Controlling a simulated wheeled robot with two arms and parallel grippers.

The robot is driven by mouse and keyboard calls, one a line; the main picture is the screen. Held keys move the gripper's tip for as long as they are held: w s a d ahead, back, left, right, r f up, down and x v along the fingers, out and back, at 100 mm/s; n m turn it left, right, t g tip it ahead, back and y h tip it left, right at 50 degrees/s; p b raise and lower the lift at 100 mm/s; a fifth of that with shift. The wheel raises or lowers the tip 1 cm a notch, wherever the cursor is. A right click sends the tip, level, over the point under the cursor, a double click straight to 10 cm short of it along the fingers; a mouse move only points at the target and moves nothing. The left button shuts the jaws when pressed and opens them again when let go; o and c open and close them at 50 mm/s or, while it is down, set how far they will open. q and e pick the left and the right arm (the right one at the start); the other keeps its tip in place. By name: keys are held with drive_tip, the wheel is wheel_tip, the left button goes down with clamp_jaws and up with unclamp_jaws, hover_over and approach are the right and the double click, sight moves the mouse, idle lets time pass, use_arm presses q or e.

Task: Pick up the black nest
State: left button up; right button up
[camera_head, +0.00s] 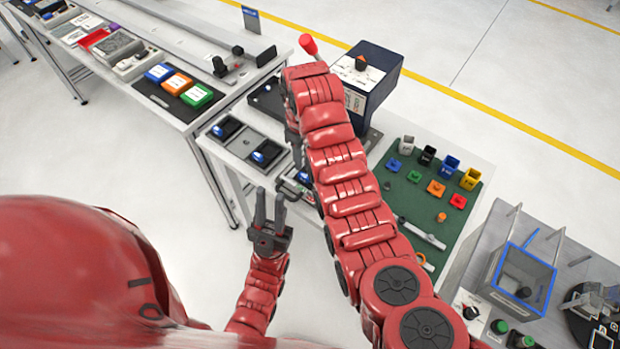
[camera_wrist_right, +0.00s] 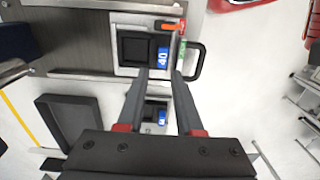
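In the right wrist view, a square black nest (camera_wrist_right: 136,49) with a blue label marked "40" sits in a pale holder. A second black nest (camera_wrist_right: 153,114) with a blue label shows between the fingers, partly hidden by my gripper. In the head view, black nests with blue parts (camera_head: 227,129) (camera_head: 266,152) sit in a row on the bench, with another blue-marked one partly hidden by my arm. My right gripper (camera_wrist_right: 158,76) is open and empty above the nests. My left gripper (camera_head: 269,208) is open and empty, in front of the bench.
A black handle (camera_wrist_right: 194,62) stands right of the upper nest. An empty dark tray (camera_wrist_right: 70,122) lies at left. A dark blue machine (camera_head: 376,66) and a green mat (camera_head: 405,187) with coloured blocks stand right of the nests. Floor is clear around the left gripper.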

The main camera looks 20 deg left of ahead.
sight(304, 175)
drive_tip(key=shift+s+f, duration=0.15)
drive_tip(key=shift+f, duration=0.25)
drive_tip(key=shift+f+p, duration=0.15)
drive_tip(key=shift+p, duration=0.2)
drive_tip(key=f+p, duration=0.2)
drive_tip(key=f, duration=0.1)
drive_tip(key=shift+s+d+f, duration=0.2)
drive_tip(key=shift+f, duration=0.05)
drive_tip(key=shift+f+p, duration=0.3)
drive_tip(key=shift+p, duration=0.1)
drive_tip(key=shift+f, duration=0.45)
drive_tip(key=shift+w, duration=0.1)
clamp_jaws()
